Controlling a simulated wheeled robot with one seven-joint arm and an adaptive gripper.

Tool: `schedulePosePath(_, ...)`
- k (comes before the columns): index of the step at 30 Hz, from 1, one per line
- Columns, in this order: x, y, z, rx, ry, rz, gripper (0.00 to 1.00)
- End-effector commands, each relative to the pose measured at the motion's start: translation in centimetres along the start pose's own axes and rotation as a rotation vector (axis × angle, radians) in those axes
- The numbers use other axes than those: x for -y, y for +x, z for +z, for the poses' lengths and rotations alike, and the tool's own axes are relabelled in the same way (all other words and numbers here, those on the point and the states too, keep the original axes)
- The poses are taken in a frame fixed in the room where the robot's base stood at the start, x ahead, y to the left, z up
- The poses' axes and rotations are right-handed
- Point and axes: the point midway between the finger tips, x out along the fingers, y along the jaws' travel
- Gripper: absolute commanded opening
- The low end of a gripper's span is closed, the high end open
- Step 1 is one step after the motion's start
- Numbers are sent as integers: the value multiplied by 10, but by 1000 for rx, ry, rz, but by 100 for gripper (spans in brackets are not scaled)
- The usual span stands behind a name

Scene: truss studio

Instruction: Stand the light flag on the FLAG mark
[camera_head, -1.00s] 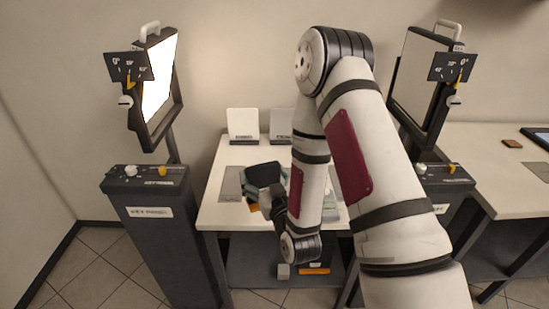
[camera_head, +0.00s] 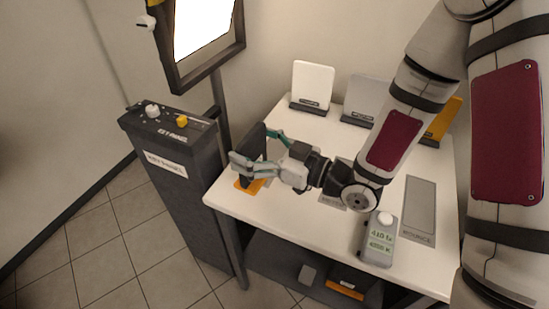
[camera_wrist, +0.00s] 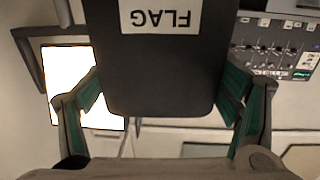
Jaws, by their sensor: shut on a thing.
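The light flag (camera_head: 250,147) is a dark panel; its FLAG label reads upside down in the wrist view (camera_wrist: 160,62). My gripper (camera_head: 256,150) is shut on it, with one green-padded finger on each side. The flag looks roughly upright over the left front part of the white table (camera_head: 290,215). An orange piece (camera_head: 250,186) shows at its lower edge. I cannot tell whether the flag touches the table. No FLAG mark can be read on the table; the flag and gripper cover that area.
A white panel (camera_head: 312,84), a grey panel (camera_head: 366,96) and an orange panel (camera_head: 443,119) stand along the back. A meter (camera_head: 379,245) stands at the front right, near the BOUNCE mark (camera_head: 420,205). The key panel pedestal (camera_head: 175,165) rises close to the table's left side.

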Motion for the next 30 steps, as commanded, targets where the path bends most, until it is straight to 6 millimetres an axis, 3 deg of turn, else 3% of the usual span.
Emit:
schedulePosePath(3,9,4,4,-2,-2,-56,45)
schedulePosePath(5,4,6,4,-2,-3,-64,45)
schedulePosePath(21,-115,25,16,-2,-3,-64,45)
schedulePosePath(30,-139,29,18,-2,-1,-64,45)
